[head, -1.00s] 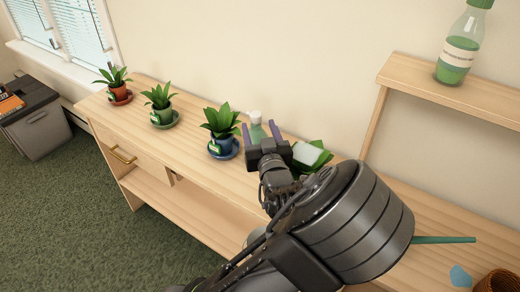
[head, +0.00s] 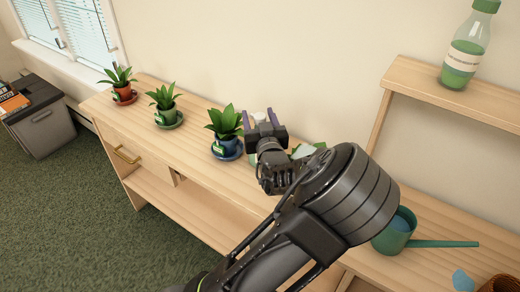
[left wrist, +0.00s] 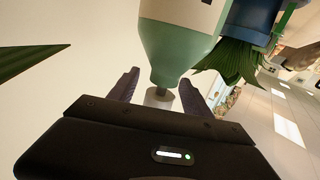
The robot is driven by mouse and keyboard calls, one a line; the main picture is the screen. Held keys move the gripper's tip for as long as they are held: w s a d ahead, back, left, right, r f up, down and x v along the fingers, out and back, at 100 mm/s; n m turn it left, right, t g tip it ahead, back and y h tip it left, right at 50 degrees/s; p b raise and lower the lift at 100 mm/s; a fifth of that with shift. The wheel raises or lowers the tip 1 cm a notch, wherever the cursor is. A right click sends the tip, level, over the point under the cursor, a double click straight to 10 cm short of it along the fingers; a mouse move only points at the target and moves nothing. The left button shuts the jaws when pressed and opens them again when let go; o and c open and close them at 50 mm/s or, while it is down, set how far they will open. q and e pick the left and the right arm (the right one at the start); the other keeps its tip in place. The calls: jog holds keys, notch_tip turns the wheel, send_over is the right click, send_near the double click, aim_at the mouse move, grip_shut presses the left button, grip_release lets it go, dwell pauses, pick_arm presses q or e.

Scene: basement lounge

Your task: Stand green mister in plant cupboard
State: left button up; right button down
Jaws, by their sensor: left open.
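The green mister, a pale green bottle with a grey top (head: 259,117), stands on the wooden plant cupboard (head: 198,128), just right of the blue-potted plant. My left gripper (head: 262,116) largely hides it in the head view. In the left wrist view the mister (left wrist: 175,55) fills the upper middle, its narrow grey top pointing toward the palm. My left gripper (left wrist: 162,88) is open, one finger on each side of that top; I cannot tell whether they touch it. My right gripper is out of view.
Plants in red (head: 122,93), green (head: 168,116) and blue (head: 227,146) pots line the cupboard top. A green watering can (head: 392,238) stands right. A bottle of green liquid (head: 466,55) sits on the raised shelf. A lower shelf (head: 185,205) is open, its visible part bare.

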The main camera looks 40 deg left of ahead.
pick_arm(q)
jog(key=shift+w+a, duration=0.3)
dwell(0.4)
grip_shut()
dwell(0.4)
